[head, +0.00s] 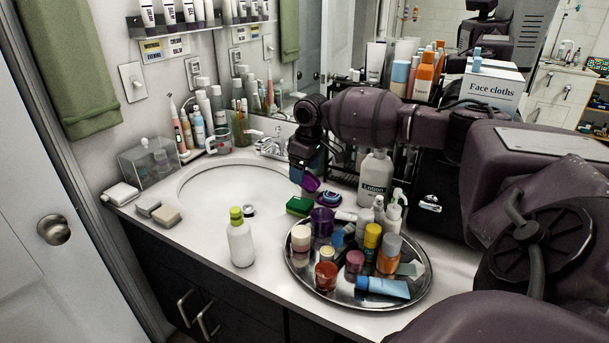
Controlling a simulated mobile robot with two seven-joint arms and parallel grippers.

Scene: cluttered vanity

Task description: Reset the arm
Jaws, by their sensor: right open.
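My right arm reaches in from the right across the counter. Its gripper (307,178) points down over the back of the counter, just right of the sink (225,190) and behind the round metal tray (420,296). The gripper is open. A small purple shape shows at its tips; I cannot tell whether it is part of the fingers or a separate thing. A green sponge (299,206) and a small blue and red item (329,198) lie just below it. My left gripper is not in view.
The tray is crowded with bottles, jars, a purple cup (322,222) and a blue tube (382,287). A lotion bottle (375,182) stands close to my right arm. A white bottle with a green cap (240,240) stands in front of the sink. A face cloths box (490,92) sits behind my arm.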

